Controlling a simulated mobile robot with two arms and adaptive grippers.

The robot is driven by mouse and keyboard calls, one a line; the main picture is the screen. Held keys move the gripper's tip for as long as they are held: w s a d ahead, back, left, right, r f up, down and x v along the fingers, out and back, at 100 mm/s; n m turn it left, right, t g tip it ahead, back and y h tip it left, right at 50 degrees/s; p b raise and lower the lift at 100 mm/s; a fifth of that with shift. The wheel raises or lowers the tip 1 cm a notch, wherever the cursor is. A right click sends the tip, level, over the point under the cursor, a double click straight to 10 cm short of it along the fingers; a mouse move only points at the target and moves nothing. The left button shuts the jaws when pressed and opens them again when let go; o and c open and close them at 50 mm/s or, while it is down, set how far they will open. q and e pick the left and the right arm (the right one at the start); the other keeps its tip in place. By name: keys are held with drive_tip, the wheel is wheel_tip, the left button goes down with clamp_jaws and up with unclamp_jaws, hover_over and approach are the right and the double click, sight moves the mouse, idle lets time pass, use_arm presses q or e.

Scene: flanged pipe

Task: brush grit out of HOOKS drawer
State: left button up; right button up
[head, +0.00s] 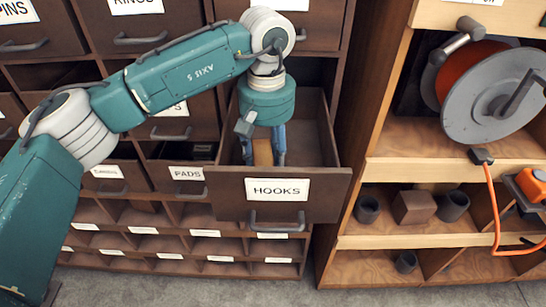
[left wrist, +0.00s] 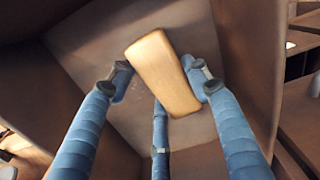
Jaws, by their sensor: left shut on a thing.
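The HOOKS drawer (head: 325,180) is pulled out of the dark wooden cabinet, with its label on the front and a grey handle below. My left gripper (head: 264,158) reaches down into the drawer from above, with blue fingers. It is shut on a tan wooden block (head: 262,150), which looks like a brush's back; no bristles show. In the left wrist view the tan block (left wrist: 163,72) lies slanted between the fingers, above the drawer's bottom (left wrist: 85,50). Faint specks show there, but I cannot tell whether they are grit. My right gripper is not in view.
On the right a lighter shelf (head: 430,170) holds a cable reel (head: 490,100), an orange tool (head: 530,185) and several dark pipe pieces. Grey floor (head: 180,290) is clear in front.

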use_arm(q)
drive_tip(key=shift+a, duration=0.9)
drive_tip(key=shift+d+f, duration=0.1)
drive_tip(key=shift+d, duration=4.8)
drive_tip(key=shift+a, duration=1.35)
drive_tip(key=shift+a+b, duration=0.6)
drive_tip(key=shift+a, duration=0.25)
drive_tip(key=shift+a+b, duration=0.65)
drive_tip(key=shift+a, duration=2.05)
drive_tip(key=shift+d, duration=1.25)
drive_tip(key=shift+d+p, duration=0.45)
drive_tip(key=shift+d, duration=1.65)
drive_tip(key=shift+d+p, duration=0.5)
drive_tip(key=shift+d, duration=1.05)
drive_tip(key=shift+a, duration=0.3)
drive_tip(key=shift+a+b, duration=0.7)
drive_tip(key=shift+a, duration=1.6)
drive_tip(key=shift+a+b, duration=0.4)
drive_tip(key=shift+a, duration=1.9)
drive_tip(key=shift+d, duration=1.35)
